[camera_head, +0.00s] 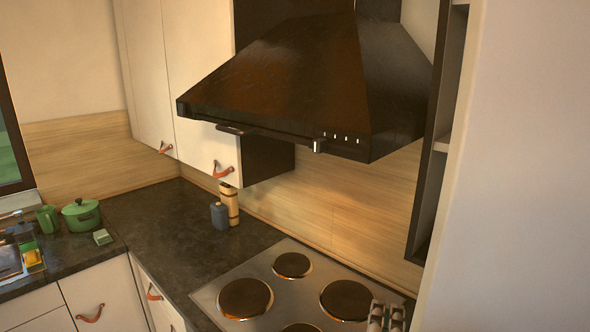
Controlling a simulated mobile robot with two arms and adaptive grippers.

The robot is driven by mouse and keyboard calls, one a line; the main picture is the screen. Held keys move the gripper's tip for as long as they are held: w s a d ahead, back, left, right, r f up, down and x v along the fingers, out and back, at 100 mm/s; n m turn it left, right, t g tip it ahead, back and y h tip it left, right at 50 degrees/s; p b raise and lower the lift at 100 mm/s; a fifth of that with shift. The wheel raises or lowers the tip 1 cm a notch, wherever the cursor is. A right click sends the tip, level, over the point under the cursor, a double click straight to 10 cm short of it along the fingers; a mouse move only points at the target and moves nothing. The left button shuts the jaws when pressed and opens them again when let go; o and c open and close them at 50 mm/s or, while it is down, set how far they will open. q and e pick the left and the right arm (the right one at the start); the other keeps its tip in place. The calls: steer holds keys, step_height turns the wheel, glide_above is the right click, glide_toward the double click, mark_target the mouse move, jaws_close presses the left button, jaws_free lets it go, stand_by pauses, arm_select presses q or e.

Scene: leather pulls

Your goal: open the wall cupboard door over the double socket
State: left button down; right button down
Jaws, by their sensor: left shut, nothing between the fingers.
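To the right of the hood, an open-fronted wall cupboard (428,165) shows a dark side edge and pale shelves inside. A large pale panel (520,170) stands close in front on the right, its left edge beside the shelves; it looks like that cupboard's door swung open, and no pull shows on it. No double socket is visible. Left of the hood, two cream wall cupboard doors (145,70) (195,75) are shut, each with a red leather pull (165,148) (223,170). My left gripper (386,316) is shut and empty at the bottom edge, over the hob. My right gripper is not in view.
A black hood (290,80) juts out over the hob (265,278). A blue jar (219,216) and a wooden mill (230,203) stand on the dark worktop (160,222). A green pot (81,216) and mug (47,219) sit at the left. The worktop's middle is clear.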

arm_select(q)
steer(key=s+a+p, duration=0.2)
steer(key=s+a, duration=0.2)
steer(key=a, duration=0.5)
steer(key=shift+s+a, duration=0.3)
steer(key=shift+a, duration=0.1)
steer(key=shift+d+f, duration=0.1)
